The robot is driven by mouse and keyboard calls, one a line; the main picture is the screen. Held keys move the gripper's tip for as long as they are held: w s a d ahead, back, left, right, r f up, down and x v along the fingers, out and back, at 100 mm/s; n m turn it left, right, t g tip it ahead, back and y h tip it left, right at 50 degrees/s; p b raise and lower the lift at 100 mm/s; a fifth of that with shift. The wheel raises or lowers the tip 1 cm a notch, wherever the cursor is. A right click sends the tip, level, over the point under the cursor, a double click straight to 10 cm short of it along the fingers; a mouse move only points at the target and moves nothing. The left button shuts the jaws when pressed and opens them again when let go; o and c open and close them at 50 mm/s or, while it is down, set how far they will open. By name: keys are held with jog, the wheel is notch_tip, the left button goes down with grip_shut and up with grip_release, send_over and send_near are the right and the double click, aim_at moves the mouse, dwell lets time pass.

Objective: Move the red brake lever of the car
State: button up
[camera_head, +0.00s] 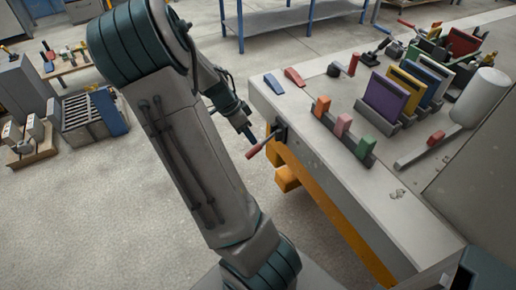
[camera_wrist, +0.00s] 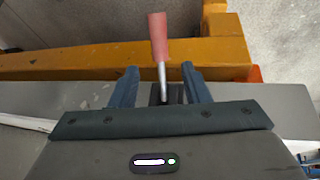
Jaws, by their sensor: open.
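A lever with a red handle (camera_head: 262,146) and a metal shaft sticks out from a dark mount on the near-left end of the grey bench. In the wrist view its red handle (camera_wrist: 158,38) points up and away, with the shaft (camera_wrist: 162,77) running down to the mount. My gripper (camera_head: 247,132) is close above this lever. In the wrist view my gripper (camera_wrist: 160,71) is open, with one blue finger on each side of the shaft. Neither finger clearly touches the shaft. The red handle lies beyond the fingertips.
The grey bench (camera_head: 410,205) has an orange beam (camera_head: 335,212) below its edge.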

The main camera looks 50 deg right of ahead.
aim_at(256, 146)
jog(key=x, duration=0.8)
jog(key=shift+b, duration=0.4)
jog(key=shift+r, duration=0.1)
grip_shut()
